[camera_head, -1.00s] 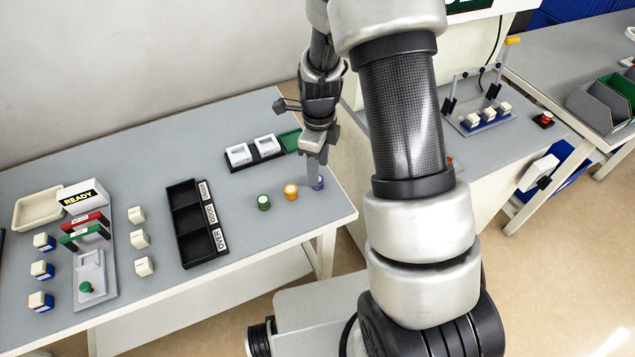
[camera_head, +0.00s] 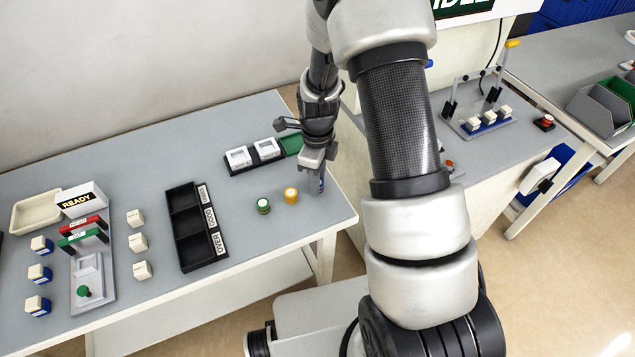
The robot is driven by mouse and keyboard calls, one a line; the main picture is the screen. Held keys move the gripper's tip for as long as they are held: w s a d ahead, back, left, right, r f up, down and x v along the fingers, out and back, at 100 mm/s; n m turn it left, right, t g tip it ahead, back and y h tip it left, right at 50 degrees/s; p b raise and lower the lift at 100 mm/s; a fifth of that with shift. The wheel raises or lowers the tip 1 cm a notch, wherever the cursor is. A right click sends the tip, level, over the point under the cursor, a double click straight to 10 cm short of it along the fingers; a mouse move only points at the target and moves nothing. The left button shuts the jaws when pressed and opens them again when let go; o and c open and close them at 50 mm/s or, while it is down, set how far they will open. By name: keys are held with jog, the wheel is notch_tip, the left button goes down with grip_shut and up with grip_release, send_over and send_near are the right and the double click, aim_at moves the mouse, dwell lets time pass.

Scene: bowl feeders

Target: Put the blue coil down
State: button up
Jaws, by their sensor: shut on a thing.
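My gripper (camera_head: 314,180) points down over the right end of the grey table and is shut on the blue coil (camera_head: 322,184). Only a narrow blue-purple strip of the coil shows at the right of the fingers; the rest is hidden behind them. I cannot tell whether its underside touches the table. A yellow-orange coil (camera_head: 291,195) stands just left of the gripper, apart from it. A green coil (camera_head: 263,205) stands farther left.
A black three-compartment tray (camera_head: 184,223) lies left of the coils. The table's right edge is close to the gripper. Bare table lies in front of the coils.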

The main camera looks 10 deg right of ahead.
notch_tip(320, 180, up, 25)
jog(key=s+n+p, duration=0.3)
jog(key=n+p, duration=1.1)
jog(key=n, duration=1)
jog(key=shift+n, duration=0.4)
jog(key=shift+f, duration=0.2)
jog(key=shift+w+f, duration=0.1)
